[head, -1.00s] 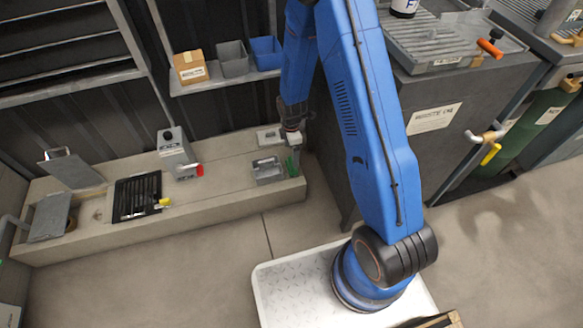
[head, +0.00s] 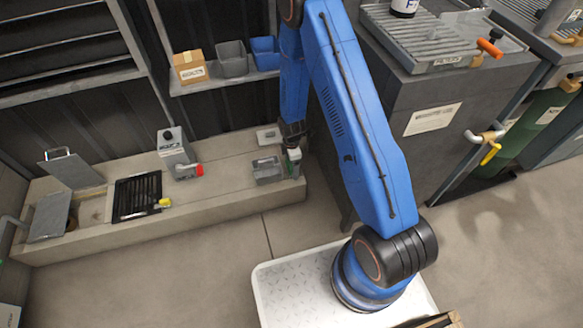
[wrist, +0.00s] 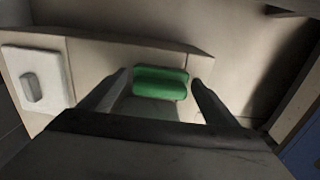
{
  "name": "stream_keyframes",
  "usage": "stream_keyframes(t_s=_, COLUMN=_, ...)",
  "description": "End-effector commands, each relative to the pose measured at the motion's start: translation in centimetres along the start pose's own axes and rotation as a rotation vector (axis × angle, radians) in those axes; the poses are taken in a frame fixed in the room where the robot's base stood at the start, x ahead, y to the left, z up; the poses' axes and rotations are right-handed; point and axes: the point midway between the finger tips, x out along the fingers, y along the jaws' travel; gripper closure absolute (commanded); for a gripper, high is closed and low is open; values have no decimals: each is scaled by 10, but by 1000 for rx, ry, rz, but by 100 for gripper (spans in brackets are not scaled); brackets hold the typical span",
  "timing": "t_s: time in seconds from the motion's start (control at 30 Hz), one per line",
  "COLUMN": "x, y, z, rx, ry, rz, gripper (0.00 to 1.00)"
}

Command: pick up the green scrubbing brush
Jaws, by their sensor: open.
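The green scrubbing brush (wrist: 160,83) shows in the wrist view as a green block on the pale ledge. It lies between the lines of my two fingers, a little beyond their tips. My gripper (wrist: 158,90) is open, with one finger on each side of the brush and nothing held. In the head view my gripper (head: 293,156) points down over the right end of the ledge. Only a sliver of green shows below it there, so the brush is mostly hidden. I cannot tell the exact height of the fingertips above it.
A grey tray (head: 267,172) stands just left of my gripper on the concrete ledge (head: 222,205). A pale plate with a raised knob (wrist: 38,78) lies nearby. A grey cabinet (head: 430,115) stands close on the right. A shelf with bins (head: 232,60) is behind.

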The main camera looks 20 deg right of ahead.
Motion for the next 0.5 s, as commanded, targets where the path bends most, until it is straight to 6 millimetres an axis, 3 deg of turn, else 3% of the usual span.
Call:
stream_keyframes(t_s=0.3, x=8, y=0, z=0, rx=0, ry=0, rz=1, gripper=17)
stream_keyframes(t_s=0.5, x=8, y=0, z=0, rx=0, ry=0, rz=1, gripper=58)
